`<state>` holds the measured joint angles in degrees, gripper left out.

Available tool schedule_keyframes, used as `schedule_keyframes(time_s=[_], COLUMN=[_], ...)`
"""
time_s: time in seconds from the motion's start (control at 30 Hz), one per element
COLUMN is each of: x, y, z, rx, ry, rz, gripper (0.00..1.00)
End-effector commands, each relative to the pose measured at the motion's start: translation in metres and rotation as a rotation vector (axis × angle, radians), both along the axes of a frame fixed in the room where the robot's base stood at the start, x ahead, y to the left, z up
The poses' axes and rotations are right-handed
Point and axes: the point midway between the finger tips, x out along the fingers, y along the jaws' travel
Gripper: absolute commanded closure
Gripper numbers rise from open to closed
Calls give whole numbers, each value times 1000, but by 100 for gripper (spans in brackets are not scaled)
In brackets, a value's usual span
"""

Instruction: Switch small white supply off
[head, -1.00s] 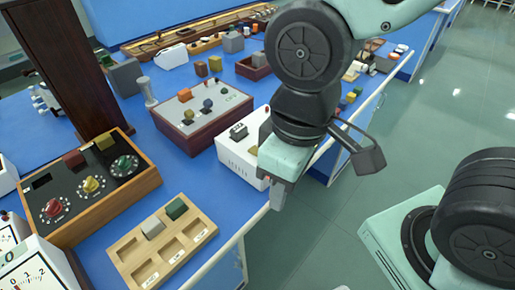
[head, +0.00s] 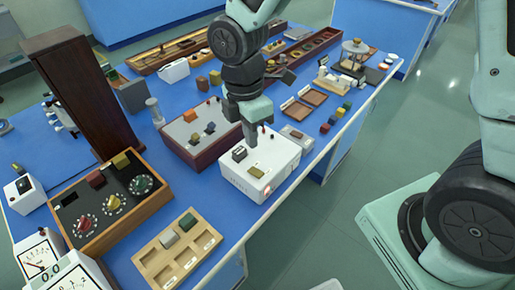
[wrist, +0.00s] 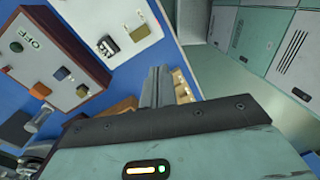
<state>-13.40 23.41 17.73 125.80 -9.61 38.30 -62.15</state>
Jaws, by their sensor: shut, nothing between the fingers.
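The small white supply (head: 282,158) stands on the blue bench near its front edge. Its top carries a black switch (head: 239,153) and a brass-coloured plate (head: 255,172); a reddish spot (head: 266,190) shows at its front. My gripper (head: 251,143) is shut and empty, pointing down at the back part of the supply's top, right of the switch. I cannot tell whether the tips touch it. In the wrist view the shut fingers (wrist: 155,85) are in the middle, and the white supply (wrist: 125,18) is beyond them at the top. The switch's position is not clear.
A maroon-sided box with a grey top (head: 183,130) stands close behind the supply at left. A wooden tray with blocks (head: 150,262) and a dial box (head: 152,200) lie to the left. Wooden trays and coloured blocks are to the right. Green floor lies beyond the bench edge.

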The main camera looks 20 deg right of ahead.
Motion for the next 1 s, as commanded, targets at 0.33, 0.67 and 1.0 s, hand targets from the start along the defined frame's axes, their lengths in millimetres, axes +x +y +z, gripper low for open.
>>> schedule_keyframes(time_s=[0.33,0.67,1.0], x=[37,37,30], y=[-15,-15,-17], z=[-1,-3,-41], rx=[7,8,7], ry=[38,39,46], rz=[282,289,290], gripper=[100,100,100])
